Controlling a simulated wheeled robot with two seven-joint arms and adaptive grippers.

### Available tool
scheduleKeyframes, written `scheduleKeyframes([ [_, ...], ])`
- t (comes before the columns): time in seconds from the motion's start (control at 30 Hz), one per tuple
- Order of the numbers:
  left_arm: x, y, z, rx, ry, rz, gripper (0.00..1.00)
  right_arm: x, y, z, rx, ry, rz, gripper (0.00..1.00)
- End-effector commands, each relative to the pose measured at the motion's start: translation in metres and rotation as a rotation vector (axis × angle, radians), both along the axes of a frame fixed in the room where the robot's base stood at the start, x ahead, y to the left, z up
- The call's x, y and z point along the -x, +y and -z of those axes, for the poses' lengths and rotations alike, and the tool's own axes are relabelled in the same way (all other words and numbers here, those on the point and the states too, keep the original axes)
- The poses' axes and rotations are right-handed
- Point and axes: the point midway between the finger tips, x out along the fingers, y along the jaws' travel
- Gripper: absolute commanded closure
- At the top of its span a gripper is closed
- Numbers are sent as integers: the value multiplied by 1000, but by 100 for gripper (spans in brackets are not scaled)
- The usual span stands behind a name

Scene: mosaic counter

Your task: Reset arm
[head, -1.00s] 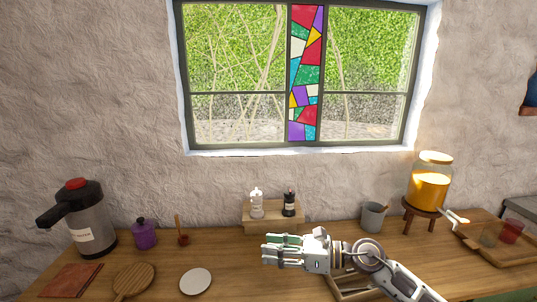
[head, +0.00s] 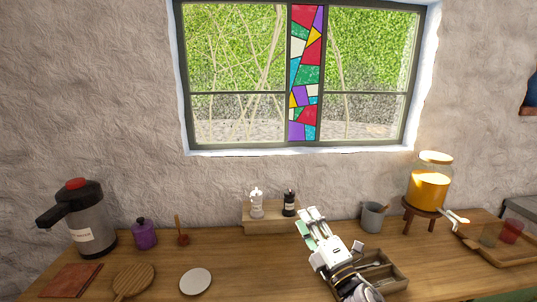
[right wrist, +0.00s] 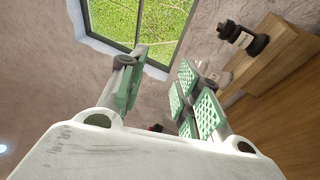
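My right gripper (head: 311,222) is in the head view, above the middle of the wooden counter (head: 235,262), in front of the small wooden stand. Its fingers point up and away toward the wall. In the right wrist view its green-padded fingers (right wrist: 158,88) are spread apart with a gap between them, and nothing is held. My left gripper does not show in any view.
A wooden stand (head: 262,226) holds a white mill (head: 257,203) and a black mill (head: 289,203). A cutlery box (head: 398,283) lies beneath my right arm. A grey mug (head: 373,216) and a juice dispenser (head: 429,188) are at right.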

Motion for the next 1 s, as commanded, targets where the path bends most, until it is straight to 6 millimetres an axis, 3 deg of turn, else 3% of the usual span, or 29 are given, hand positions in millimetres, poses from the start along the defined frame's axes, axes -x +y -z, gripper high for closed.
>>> scheduleKeyframes([
  [0.27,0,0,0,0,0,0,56,3,-49,52,-295,293,169,67],
  [0.57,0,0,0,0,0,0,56,30,-90,126,-583,617,359,67],
  [0.77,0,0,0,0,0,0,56,66,-109,178,-755,838,493,67],
  [1.0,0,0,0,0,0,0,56,124,-119,236,-940,1104,662,67],
])
